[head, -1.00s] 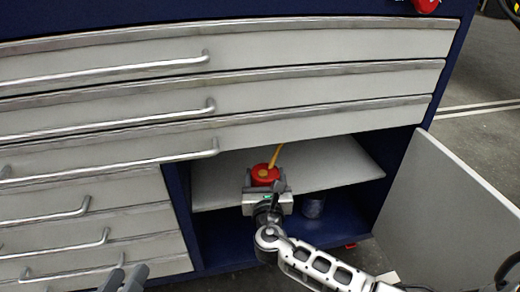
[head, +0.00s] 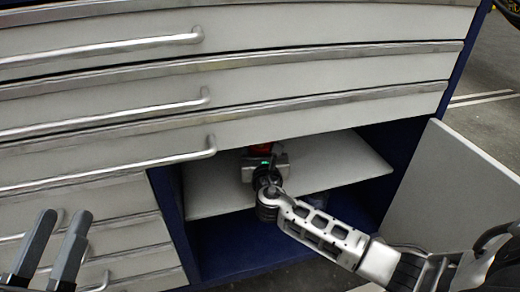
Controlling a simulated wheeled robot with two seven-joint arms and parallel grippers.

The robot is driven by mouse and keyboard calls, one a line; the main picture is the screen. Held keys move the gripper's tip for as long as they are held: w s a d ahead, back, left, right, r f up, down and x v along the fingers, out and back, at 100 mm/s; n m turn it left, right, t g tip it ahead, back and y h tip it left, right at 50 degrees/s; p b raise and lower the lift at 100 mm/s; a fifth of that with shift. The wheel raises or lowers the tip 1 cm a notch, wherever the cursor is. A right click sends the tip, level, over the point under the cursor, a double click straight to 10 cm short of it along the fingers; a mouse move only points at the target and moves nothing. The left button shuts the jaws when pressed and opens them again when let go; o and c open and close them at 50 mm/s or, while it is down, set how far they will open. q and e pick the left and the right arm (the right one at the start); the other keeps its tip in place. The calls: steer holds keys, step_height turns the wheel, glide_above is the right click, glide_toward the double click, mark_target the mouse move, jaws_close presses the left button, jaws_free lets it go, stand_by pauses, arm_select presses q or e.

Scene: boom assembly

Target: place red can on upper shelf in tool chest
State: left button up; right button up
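The red can (head: 262,150) is inside the open compartment of the tool chest, over the upper shelf (head: 335,160). Only a small part of the can shows, between the drawer edge above and my gripper in front. My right gripper (head: 263,162) reaches in over the shelf and is shut around the can; its fingertips are mostly hidden. I cannot tell whether the can touches the shelf. My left gripper (head: 62,225) is open and empty at the lower left, in front of the small drawers.
Closed drawers with long bar handles (head: 110,120) lie above the compartment. The open grey door (head: 445,190) stands on the right, near my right forearm. The shelf's right side is bare.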

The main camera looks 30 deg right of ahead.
steer(key=shift+f, duration=0.1)
arm_select(q)
steer(key=shift+r, duration=0.2)
arm_select(e)
steer(key=o, duration=1.2)
steer(key=shift+o, duration=0.2)
steer(key=shift+s+a, duration=0.15)
steer(key=shift+s, duration=0.15)
arm_select(q)
step_height(320, 180, down, 6)
steer(key=s+n+g+y+p, duration=0.2)
steer(key=n+g+p, duration=0.1)
steer(key=n+g, duration=0.1)
steer(key=shift+s+d+f+p, duration=0.2)
steer(key=shift+d+f+p, duration=0.05)
steer(key=shift+d+p, duration=0.2)
arm_select(e)
steer(key=v, duration=1.1)
steer(key=shift+s, duration=0.15)
